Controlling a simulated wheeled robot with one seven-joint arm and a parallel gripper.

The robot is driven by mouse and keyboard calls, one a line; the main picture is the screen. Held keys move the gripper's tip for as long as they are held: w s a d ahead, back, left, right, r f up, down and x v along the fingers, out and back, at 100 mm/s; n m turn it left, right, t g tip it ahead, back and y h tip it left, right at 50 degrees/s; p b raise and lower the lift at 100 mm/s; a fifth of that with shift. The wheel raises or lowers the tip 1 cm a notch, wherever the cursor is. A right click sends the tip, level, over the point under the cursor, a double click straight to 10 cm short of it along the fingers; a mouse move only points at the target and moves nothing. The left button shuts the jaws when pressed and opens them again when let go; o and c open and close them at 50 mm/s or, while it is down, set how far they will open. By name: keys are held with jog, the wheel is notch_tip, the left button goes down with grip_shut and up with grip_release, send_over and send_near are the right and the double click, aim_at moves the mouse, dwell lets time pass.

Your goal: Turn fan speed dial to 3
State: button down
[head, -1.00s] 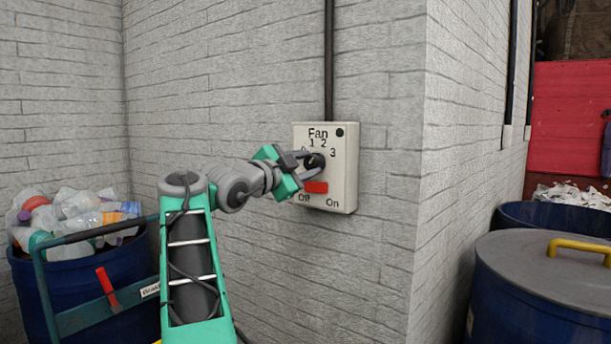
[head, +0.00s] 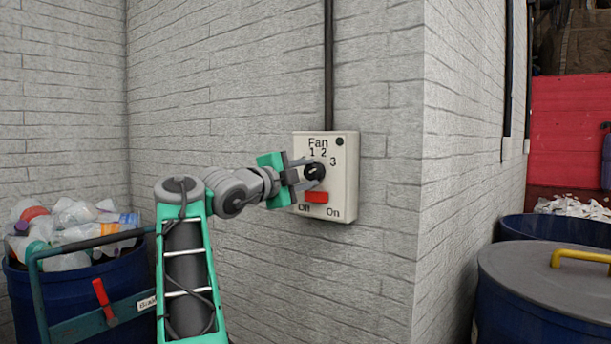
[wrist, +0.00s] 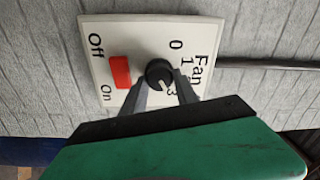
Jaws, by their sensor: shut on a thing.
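The black round fan speed dial (head: 315,172) sits on a pale control box on the wall, below the word Fan and the numbers 1, 2 and 3. My gripper (head: 311,173) reaches it from the left, its two grey fingers shut on the dial. In the wrist view the dial (wrist: 158,73) is between the fingertips. A short white mark on its face points to the lower right, towards the 3. The 2 is partly hidden by a finger there.
A red switch (head: 316,197) marked Off and On sits just below the dial, close to my fingers. A small dark lamp (head: 340,142) is at the box's upper right. A blue bin (head: 130,283) of plastic waste stands left; a lidded barrel (head: 530,262) stands right.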

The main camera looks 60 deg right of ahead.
jog(key=shift+r, duration=0.15)
jog(key=c, duration=0.9)
grip_release()
jog(key=shift+c, duration=0.2)
jog(key=v, duration=0.7)
jog(key=shift+a+b, duration=0.3)
jog(key=shift+a, duration=0.05)
